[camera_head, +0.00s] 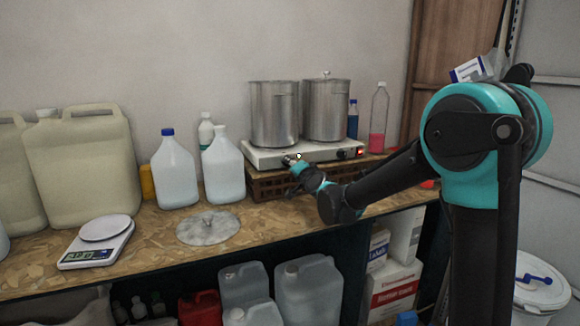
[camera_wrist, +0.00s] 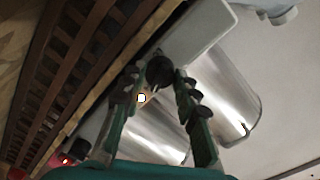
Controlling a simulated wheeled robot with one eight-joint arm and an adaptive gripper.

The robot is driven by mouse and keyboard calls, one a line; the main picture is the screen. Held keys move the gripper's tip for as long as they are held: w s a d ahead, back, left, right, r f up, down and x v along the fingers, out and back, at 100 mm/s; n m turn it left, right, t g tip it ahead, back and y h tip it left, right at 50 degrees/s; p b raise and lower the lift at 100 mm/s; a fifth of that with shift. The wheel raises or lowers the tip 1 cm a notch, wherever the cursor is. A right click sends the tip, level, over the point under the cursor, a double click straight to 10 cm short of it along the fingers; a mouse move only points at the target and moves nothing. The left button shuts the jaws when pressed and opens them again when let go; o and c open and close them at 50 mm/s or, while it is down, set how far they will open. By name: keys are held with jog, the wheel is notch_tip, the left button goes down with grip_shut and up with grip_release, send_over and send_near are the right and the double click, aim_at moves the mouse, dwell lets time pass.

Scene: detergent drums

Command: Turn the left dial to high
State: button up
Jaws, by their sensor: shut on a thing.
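The hotplate (camera_head: 262,155) is a white double-burner unit with a dial for each burner on its front face. My gripper (camera_head: 293,162) reaches its front left from the right and is shut on the left dial (camera_head: 286,160). In the wrist view the dark left dial (camera_wrist: 160,67) sits between the fingertips of my gripper (camera_wrist: 166,78). The fingers partly cover it, and I cannot read its setting. The right dial (camera_head: 341,154) is a dark knob, clear of my gripper. A red light (camera_head: 360,152) shows at the right end of the front.
Two steel pots, left (camera_head: 274,115) and right (camera_head: 326,110), stand on the hotplate. The hotplate rests on a brown slatted crate (camera_head: 268,188). White jugs (camera_head: 224,168), a round lid (camera_head: 208,227) and a scale (camera_head: 97,243) are to the left. A pink-liquid bottle (camera_head: 379,120) stands right.

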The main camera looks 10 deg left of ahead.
dwell(0.3)
jog(key=o, duration=1.2)
jog(key=shift+c, duration=0.2)
jog(key=shift+s, duration=0.1)
jog(key=v, duration=1.1)
jog(key=shift+s+d, duration=0.3)
jog(key=s+d+f+n+g+h, duration=0.1)
jog(key=s+d+f+g+h, duration=0.2)
jog(key=s+d+f, duration=0.5)
jog(key=s+d+f+n+g+h, duration=0.2)
jog(key=s+d+f, duration=0.7)
jog(key=d, duration=0.6)
jog(key=s+d+f+n+g+h, duration=0.1)
jog(key=s+d+f+g+h, duration=0.4)
jog(key=s+d+f, duration=0.4)
jog(key=d+f, duration=0.2)
jog(key=d, duration=0.1)
jog(key=shift+f+n, duration=0.3)
